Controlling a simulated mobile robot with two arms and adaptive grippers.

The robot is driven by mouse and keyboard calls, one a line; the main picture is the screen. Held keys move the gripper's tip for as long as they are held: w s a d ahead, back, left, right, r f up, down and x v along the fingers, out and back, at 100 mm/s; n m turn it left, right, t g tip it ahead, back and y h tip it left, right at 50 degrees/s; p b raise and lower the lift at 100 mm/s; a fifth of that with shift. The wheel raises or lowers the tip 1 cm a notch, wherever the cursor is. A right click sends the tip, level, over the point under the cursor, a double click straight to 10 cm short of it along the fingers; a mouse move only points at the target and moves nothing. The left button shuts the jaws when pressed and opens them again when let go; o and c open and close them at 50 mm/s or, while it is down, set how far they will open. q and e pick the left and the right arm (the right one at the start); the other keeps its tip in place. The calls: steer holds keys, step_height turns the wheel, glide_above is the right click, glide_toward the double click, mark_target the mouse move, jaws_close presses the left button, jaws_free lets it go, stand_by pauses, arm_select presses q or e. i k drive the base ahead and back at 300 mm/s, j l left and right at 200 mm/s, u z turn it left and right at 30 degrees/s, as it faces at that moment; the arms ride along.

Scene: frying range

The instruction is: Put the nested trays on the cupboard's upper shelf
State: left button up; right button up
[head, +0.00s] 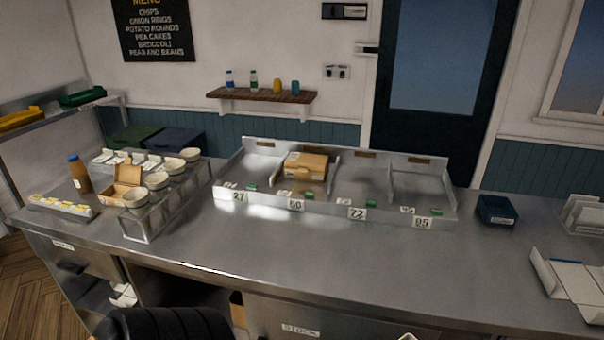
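I cannot make out for certain which things are the nested trays. A small dark blue tray (496,210) sits on the counter at the right, and I cannot tell whether it is several trays in one another. At the lower left, under the counter, is an open-fronted unit (95,292) with shelves. Beside it is a dark open bay (180,292). I cannot tell which of these is the cupboard. Neither gripper shows in the head view. A black ribbed shape at the bottom edge, left of centre, shows no fingers.
A divided metal rack (335,208) with number cards holds a cardboard box (306,166). Bowls (136,197) and a brown bottle (79,173) stand at left. A wall shelf (70,107) holds yellow and green trays. White panels (575,280) lie at right. The counter's front middle is clear.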

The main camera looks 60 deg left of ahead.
mark_target(213, 308)
steer(key=k+j+z, duration=0.1)
steer(key=k+j, duration=0.45)
steer(key=j, duration=0.15)
steer(key=k+j+z, duration=0.15)
steer(key=k+j, duration=0.45)
steer(key=j, duration=0.1)
